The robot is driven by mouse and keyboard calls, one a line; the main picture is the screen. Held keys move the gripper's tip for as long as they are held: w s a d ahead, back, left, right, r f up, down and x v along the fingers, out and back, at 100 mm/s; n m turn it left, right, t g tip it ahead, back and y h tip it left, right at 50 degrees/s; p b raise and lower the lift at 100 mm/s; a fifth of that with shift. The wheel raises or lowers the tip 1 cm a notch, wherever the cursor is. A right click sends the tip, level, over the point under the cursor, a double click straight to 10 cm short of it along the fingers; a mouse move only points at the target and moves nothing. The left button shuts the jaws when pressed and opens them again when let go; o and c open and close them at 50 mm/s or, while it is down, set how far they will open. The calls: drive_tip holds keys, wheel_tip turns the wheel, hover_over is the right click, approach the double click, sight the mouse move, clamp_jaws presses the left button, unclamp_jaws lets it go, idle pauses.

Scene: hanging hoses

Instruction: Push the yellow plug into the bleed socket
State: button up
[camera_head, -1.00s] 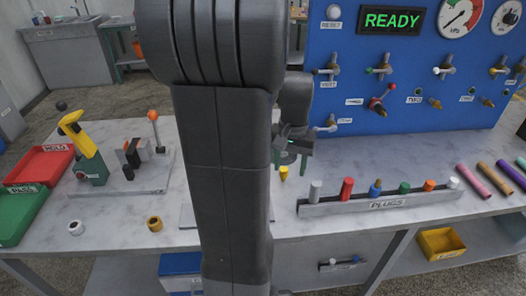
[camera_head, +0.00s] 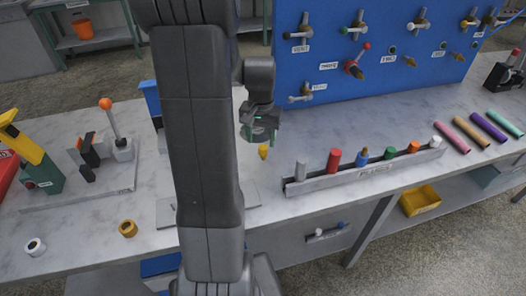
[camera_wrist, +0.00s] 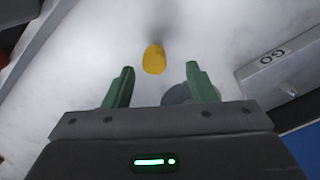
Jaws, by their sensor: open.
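The yellow plug (camera_head: 263,150) shows just below my gripper (camera_head: 260,133) in the head view, left of the plug rack. In the wrist view the yellow plug (camera_wrist: 154,59) lies just beyond the fingertips of my gripper (camera_wrist: 160,80), roughly centred between them and apart from both. My gripper is open, with nothing between its green fingers. The blue panel (camera_head: 385,65) behind the table carries valves and small labelled sockets. The labels are too small to tell surely which one is the bleed socket.
A grey rack (camera_head: 355,176) of coloured plugs stands right of the gripper. Coloured tubes (camera_head: 470,133) lie farther right. A lever fixture (camera_head: 110,150) and two rings, one brown (camera_head: 128,229), are at left. My arm hides part of the table. Bare tabletop lies between rack and panel.

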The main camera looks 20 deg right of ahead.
sight(263, 147)
drive_tip(key=f, duration=0.5)
drive_tip(key=shift+s+d+f, duration=0.1)
drive_tip(key=shift+s+d, duration=0.1)
drive_tip(key=shift+d, duration=0.05)
clamp_jaws()
